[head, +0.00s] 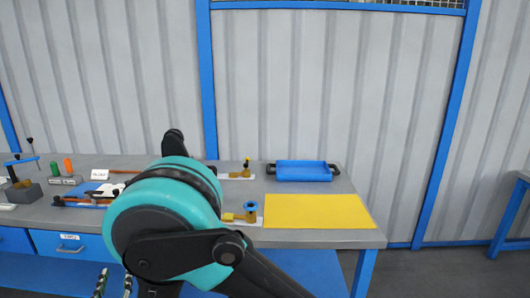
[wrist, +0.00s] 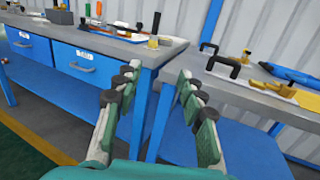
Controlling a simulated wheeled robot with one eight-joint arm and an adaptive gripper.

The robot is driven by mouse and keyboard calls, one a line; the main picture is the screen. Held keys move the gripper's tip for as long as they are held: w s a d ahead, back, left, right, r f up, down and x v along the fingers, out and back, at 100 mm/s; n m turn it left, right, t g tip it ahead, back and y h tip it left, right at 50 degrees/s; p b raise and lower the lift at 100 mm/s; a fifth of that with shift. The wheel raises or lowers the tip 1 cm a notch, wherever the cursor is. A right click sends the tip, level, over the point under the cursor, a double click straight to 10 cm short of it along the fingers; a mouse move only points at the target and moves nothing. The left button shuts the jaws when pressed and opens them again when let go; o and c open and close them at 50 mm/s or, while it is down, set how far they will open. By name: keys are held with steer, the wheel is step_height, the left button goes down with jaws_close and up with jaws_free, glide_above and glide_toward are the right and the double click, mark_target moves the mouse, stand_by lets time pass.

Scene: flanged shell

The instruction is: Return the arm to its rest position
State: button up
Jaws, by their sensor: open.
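My arm shows in the head view as a large teal and black link in front of the workbench (head: 330,238), hiding the middle of it. My gripper (wrist: 157,82) shows in the wrist view with its two green-padded fingers spread apart and nothing between them. It hangs in the air in front of the bench's blue frame, apart from the bench top. In the head view my gripper cannot be told apart from the arm.
A yellow mat (head: 318,211) and a blue tray (head: 302,171) with dark handles lie on the right of the bench. Brass-coloured fittings (head: 240,216) stand left of the mat. A drawer (head: 66,244) is under the bench. Open floor (head: 425,275) lies to the right.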

steer(key=w+d+m+g+h, duration=0.3)
steer(key=w+d+m+h, duration=0.45)
steer(key=w+d, duration=0.9)
steer(key=w+d+f+m+g+h, duration=0.1)
steer(key=w+d+m+g, duration=0.15)
steer(key=d+m, duration=0.4)
steer(key=w+d+f+m+g+h, duration=0.1)
steer(key=w+d+m, duration=0.2)
steer(key=d, duration=0.7)
steer(key=s+d+f+m+g, duration=0.2)
steer(key=d+m, duration=0.3)
steer(key=d, duration=0.4)
steer(key=s+d+f+m+g, duration=0.1)
steer(key=s+d+m+g, duration=0.15)
steer(key=d+m, duration=0.5)
steer(key=s+d+f+m+g+y, duration=0.2)
steer(key=s+d+m+y, duration=0.1)
steer(key=s+d+m, duration=0.6)
steer(key=shift+s+f+m, duration=0.3)
steer(key=shift+s+m, duration=0.05)
steer(key=shift+s, duration=0.25)
